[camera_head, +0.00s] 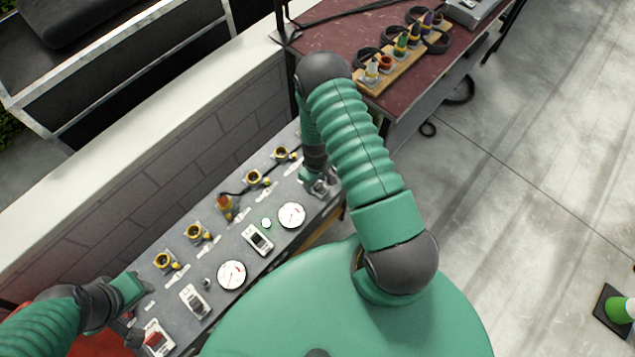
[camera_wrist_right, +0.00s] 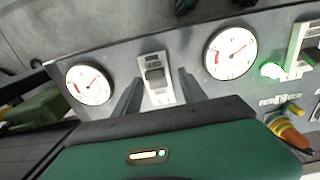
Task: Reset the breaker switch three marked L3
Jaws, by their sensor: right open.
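A grey sloped panel (camera_head: 215,250) carries a row of white-framed breaker switches. My right gripper (camera_head: 322,186) is over the switch at the panel's right end. In the right wrist view, my right gripper (camera_wrist_right: 160,92) is open, with one dark finger on each side of a switch (camera_wrist_right: 154,76) with a dark lever; contact cannot be told. Other switches are the middle one (camera_head: 257,239), one further left (camera_head: 194,300) and one with a red part (camera_head: 157,339). The L3 marking is not readable. My left gripper (camera_head: 131,325) is near the red switch; its fingers are unclear.
Round gauges (camera_head: 231,275) (camera_head: 292,215) sit between the switches, with a green lamp (camera_head: 266,223). Yellow connectors (camera_head: 195,233) line the panel's back, one with a plug and black cable. A low wall (camera_head: 205,125) stands behind. A dark red table (camera_head: 330,35) holds coloured plugs.

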